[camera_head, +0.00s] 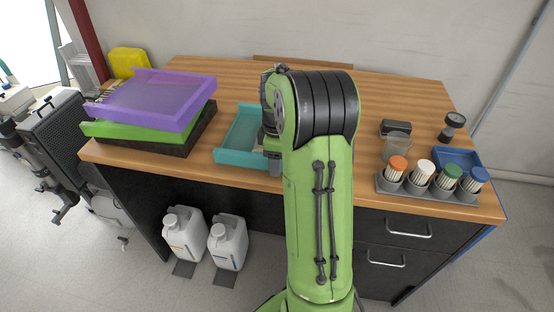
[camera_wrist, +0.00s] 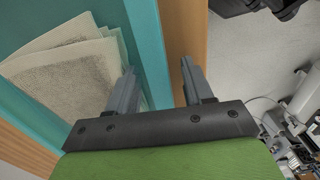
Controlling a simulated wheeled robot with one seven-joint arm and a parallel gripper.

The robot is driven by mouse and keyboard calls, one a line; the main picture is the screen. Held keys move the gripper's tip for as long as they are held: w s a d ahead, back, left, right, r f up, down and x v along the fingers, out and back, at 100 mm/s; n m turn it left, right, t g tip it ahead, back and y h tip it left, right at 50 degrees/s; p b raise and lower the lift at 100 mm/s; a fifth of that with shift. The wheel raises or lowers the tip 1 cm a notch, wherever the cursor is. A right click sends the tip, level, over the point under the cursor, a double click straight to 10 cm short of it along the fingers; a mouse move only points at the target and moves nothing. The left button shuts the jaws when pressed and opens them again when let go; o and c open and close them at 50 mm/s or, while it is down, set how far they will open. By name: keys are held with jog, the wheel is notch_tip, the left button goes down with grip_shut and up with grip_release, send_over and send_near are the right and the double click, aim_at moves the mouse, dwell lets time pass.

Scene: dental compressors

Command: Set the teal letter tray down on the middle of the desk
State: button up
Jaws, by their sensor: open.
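The teal letter tray (camera_head: 238,157) rests on the desk (camera_head: 390,90), left of my arm and close to the front edge. My arm hides its right part. In the wrist view the tray's teal wall (camera_wrist: 148,45) runs between the two fingers of my gripper (camera_wrist: 157,85). The left finger is on the inner side, over pale sheets (camera_wrist: 75,75) lying in the tray. The right finger is on the outer side, by the desk edge. My gripper is open, with a gap showing beside the wall.
A stack with a purple tray (camera_head: 155,95) over a green tray (camera_head: 130,131) stands at the desk's left. A grey holder (camera_head: 430,191) with several colour-capped brush pots, a blue tray (camera_head: 456,157) and a glass jar (camera_head: 396,146) stand at the right. White jugs (camera_head: 183,235) stand on the floor.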

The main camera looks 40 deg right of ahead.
jog(key=shift+r, duration=0.1)
notch_tip(320, 180, up, 12)
jog(key=p, duration=0.5)
jog(key=s+a+r+m+t, duration=0.1)
jog(key=s+a+r, duration=0.1)
jog(key=a+r, duration=0.35)
jog(key=s+a+f+m+t, duration=0.1)
jog(key=s+a+m+t, duration=0.3)
jog(key=s+a, duration=1.2)
jog(key=m, duration=0.2)
jog(key=shift+a+f+m+b, duration=0.15)
jog(key=shift+a+m+b, duration=0.15)
